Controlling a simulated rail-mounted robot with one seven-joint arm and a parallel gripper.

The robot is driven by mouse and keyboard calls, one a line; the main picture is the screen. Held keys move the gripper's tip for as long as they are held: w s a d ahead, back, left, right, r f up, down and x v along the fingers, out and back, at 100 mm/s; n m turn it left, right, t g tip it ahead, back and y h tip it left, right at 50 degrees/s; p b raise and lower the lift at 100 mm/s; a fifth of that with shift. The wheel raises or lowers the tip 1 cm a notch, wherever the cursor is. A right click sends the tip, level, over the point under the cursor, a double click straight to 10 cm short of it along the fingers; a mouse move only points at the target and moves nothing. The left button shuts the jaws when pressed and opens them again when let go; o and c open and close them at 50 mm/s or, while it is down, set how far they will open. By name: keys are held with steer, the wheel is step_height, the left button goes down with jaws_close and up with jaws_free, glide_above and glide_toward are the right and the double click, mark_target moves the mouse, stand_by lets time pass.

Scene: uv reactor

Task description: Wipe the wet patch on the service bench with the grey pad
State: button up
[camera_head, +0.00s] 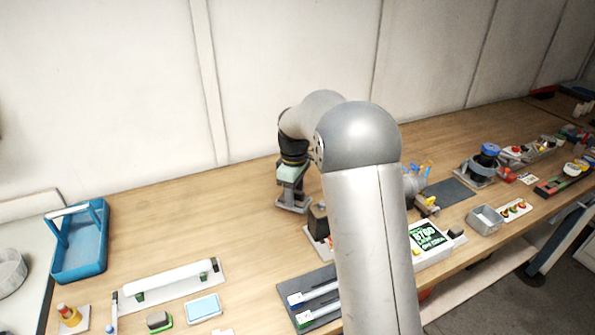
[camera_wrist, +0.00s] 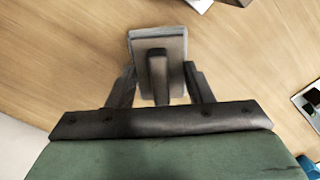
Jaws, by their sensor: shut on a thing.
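The grey pad (camera_wrist: 146,38) shows in the wrist view as a flat grey plate with an upright handle. My gripper (camera_wrist: 156,86) is shut on that handle, a finger on each side. In the head view my gripper (camera_head: 291,187) is down by the wooden service bench (camera_head: 180,215), near the wall, with the pad (camera_head: 293,207) below it at the bench top. I cannot tell whether the pad touches the wood. I cannot make out a wet patch in either view; my arm hides part of the bench.
A blue carrier (camera_head: 80,242) stands at the left. A white tube on a stand (camera_head: 168,282), a pale blue block (camera_head: 203,308) and a dark tray (camera_head: 308,292) line the front. A display unit (camera_head: 430,238) stands right of my arm. The bench left of my gripper is clear.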

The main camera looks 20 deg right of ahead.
steer(key=shift+r+p, duration=1.8)
steer(key=shift+r, duration=0.95)
